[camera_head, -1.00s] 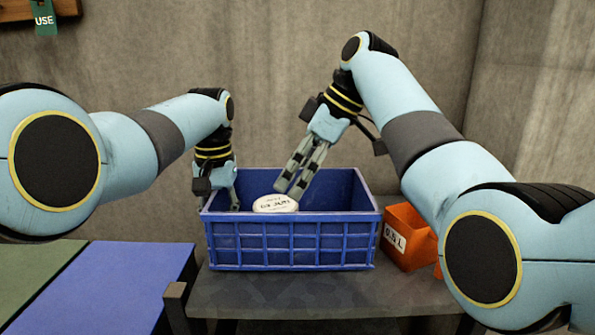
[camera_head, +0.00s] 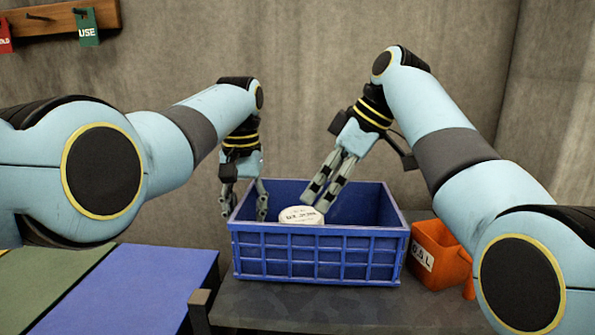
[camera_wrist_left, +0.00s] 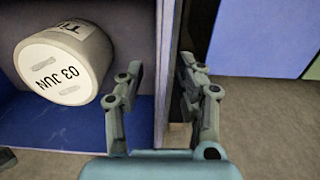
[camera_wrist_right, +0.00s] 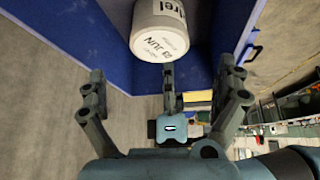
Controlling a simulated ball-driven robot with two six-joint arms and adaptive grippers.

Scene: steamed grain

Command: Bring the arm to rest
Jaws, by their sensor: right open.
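A blue crate (camera_head: 320,251) stands on a dark table, holding a white tub (camera_head: 302,215) with a printed end. The tub's end reads "03 JUN" in the left wrist view (camera_wrist_left: 60,75), and it also shows in the right wrist view (camera_wrist_right: 160,35). My left gripper (camera_head: 244,207) is open at the crate's left wall; in the left wrist view its fingers (camera_wrist_left: 160,85) straddle that wall, with nothing else between them. My right gripper (camera_head: 318,196) is open, tilted down in front of or above the tub; whether it touches the tub cannot be told.
An orange bin (camera_head: 438,256) marked "0.5 L" stands right of the crate. A blue panel (camera_head: 150,285) and a green panel (camera_head: 55,290) lie at the lower left. A wooden rack (camera_head: 60,25) with hanging tags is on the wall. The air above the crate's right half is clear.

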